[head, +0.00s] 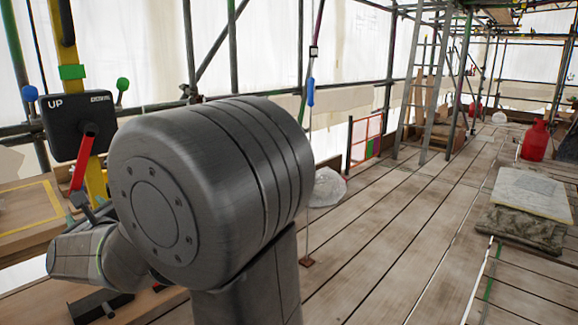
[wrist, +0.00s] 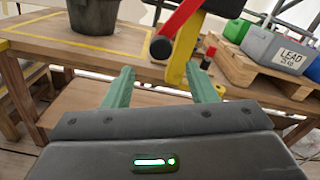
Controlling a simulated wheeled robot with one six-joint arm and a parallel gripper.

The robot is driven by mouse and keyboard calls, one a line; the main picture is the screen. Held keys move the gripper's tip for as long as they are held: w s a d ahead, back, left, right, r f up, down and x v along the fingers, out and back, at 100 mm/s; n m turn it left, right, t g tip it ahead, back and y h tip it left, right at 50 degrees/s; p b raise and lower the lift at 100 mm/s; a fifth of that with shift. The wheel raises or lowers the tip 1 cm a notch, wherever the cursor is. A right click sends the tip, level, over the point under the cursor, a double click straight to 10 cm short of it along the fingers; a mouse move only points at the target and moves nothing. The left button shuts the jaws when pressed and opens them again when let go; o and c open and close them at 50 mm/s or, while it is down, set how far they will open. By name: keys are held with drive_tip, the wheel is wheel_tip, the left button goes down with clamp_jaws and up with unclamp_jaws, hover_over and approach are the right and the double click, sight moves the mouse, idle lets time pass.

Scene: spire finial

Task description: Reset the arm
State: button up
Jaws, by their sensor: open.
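My arm fills the left and middle of the head view, with its large grey joint in front. My gripper (wrist: 160,88) shows in the wrist view with its two green fingers spread apart and nothing between them. The fingers point toward a wooden workbench (wrist: 110,50). In the head view my wrist is at the lower left, and the fingers are mostly hidden there. A black box marked UP (head: 78,125) with a red lever (head: 82,158) stands on a yellow post just above my wrist. The red lever (wrist: 180,22) and the yellow post (wrist: 185,50) also show beyond the fingers.
A dark bucket (wrist: 93,14) and a grey crate marked LEAD (wrist: 275,50) on a pallet (wrist: 235,70) stand on the bench. Stacked slabs (head: 530,195), a red gas bottle (head: 536,140) and a ladder (head: 436,85) stand on the plank deck. The middle deck is clear.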

drive_tip(key=p+x, duration=0.1)
drive_tip(key=x, duration=0.8)
drive_tip(key=shift+w+a, duration=0.15)
drive_tip(key=shift+w, duration=0.25)
drive_tip(key=w+d+n+p, duration=0.8)
drive_tip(key=w+n+p, duration=0.1)
drive_tip(key=p, duration=0.1)
drive_tip(key=w+d+r+n+p, duration=0.5)
drive_tip(key=w+r+n+p, duration=0.1)
drive_tip(key=n+p, duration=0.1)
drive_tip(key=shift+w+d+r+n+p, duration=0.35)
drive_tip(key=shift+r+n+p, duration=0.05)
drive_tip(key=shift+n, duration=0.3)
drive_tip(key=shift+s+r, duration=0.1)
